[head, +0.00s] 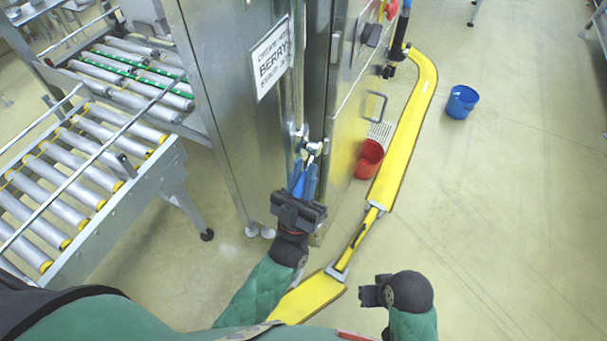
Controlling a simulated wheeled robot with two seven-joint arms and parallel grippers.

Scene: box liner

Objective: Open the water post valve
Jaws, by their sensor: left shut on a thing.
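The water post valve (312,148) is a small metal fitting on a thin upright pipe at the edge of the steel cabinet. My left gripper (304,182) reaches up to it from below and is shut at the valve. Two narrow blue parts show side by side between the dark gripper body and the fitting. I cannot tell whether they are fingers or a handle. The gripped part and the lever's angle are hidden. My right gripper (367,293) hangs low over the floor, away from the valve. Its jaw opening cannot be made out.
The steel cabinet (235,90) with a "BERRY" sign stands behind the valve. Roller conveyors (85,175) fill the left. A yellow guard rail (408,125) runs along the right. A red bucket (369,160) and blue bucket (461,102) stand on the floor.

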